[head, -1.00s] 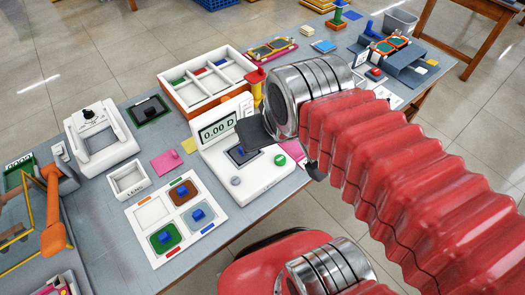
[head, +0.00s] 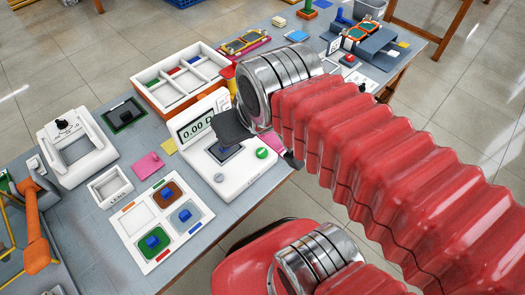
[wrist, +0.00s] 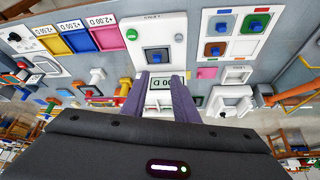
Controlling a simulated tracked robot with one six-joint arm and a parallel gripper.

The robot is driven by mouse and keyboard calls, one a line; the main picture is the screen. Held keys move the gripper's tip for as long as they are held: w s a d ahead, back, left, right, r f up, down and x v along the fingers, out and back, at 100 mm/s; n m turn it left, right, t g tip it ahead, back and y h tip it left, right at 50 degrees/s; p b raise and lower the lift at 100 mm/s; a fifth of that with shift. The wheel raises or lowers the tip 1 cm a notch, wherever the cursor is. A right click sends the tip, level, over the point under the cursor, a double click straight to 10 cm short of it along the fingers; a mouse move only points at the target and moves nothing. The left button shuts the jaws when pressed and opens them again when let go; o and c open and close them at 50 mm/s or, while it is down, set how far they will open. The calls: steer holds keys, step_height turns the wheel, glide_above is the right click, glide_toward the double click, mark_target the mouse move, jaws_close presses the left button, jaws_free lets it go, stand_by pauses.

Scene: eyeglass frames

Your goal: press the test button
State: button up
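A white meter (head: 240,182) with a display (head: 197,130) reading "0.00 D" stands on the grey bench. It has a green button (head: 262,153) at its right front and a grey button (head: 219,178) at its left front. A dark slot with a blue piece (wrist: 158,55) lies between them. I cannot read which button is marked test. My gripper (head: 232,125) hangs over the meter beside the display. In the wrist view my gripper (wrist: 160,78) is open and empty, its two fingers apart with the display between them. Both buttons show uncovered; the green button (wrist: 131,34) lies left of the slot.
A white lens tray (head: 163,220) stands left of the meter, and a divided box (head: 180,82) behind it. A grey fixture (head: 372,52) with orange glasses and a red button (head: 348,60) is farther right. Yellow and pink cards (head: 148,165) lie flat nearby.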

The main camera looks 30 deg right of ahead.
jaws_close()
stand_by(1.4)
